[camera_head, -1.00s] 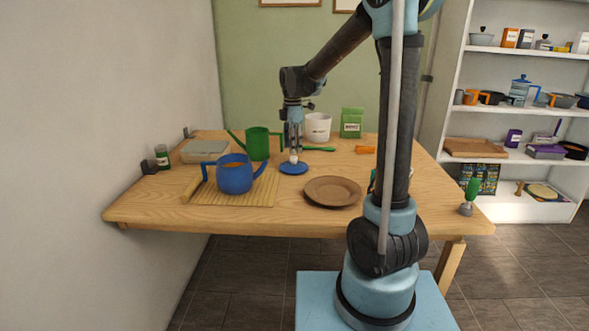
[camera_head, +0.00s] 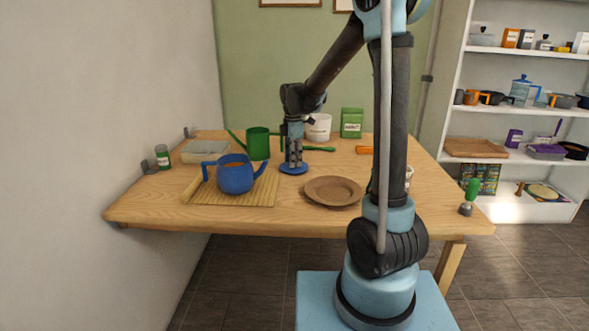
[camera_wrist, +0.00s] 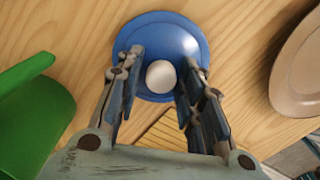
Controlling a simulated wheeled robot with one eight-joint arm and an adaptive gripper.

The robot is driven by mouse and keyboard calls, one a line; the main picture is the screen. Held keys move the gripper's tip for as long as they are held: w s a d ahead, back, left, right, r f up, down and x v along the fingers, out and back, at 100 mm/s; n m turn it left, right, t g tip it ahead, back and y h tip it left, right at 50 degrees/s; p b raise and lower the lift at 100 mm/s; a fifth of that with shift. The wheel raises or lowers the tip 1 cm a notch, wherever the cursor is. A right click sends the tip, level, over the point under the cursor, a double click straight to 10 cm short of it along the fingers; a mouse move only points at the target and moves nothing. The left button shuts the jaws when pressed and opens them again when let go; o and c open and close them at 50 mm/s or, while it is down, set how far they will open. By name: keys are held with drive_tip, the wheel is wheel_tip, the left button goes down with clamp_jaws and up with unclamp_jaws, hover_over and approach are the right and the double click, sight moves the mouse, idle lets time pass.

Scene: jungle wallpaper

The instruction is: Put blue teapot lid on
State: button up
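The blue teapot (camera_head: 235,175) stands on a bamboo mat at the left of the table, with its top opening uncovered. The blue lid (camera_head: 293,169) lies on the table to its right. In the wrist view the lid (camera_wrist: 163,30) is a round blue disc with a white knob (camera_wrist: 161,76) in its middle. My gripper (camera_head: 293,163) is directly over the lid, pointing down. In the wrist view my gripper (camera_wrist: 160,75) is open, with one finger on each side of the knob and a visible gap between the fingers and the knob.
A green watering can (camera_head: 257,143) stands behind the teapot and close to my gripper. A brown plate (camera_head: 333,190) lies to the right of the lid. The bamboo mat (camera_head: 262,196) has bare room at its right end. A white pot and a green packet (camera_head: 351,122) stand at the back.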

clamp_jaws()
drive_tip(key=shift+r, duration=0.1)
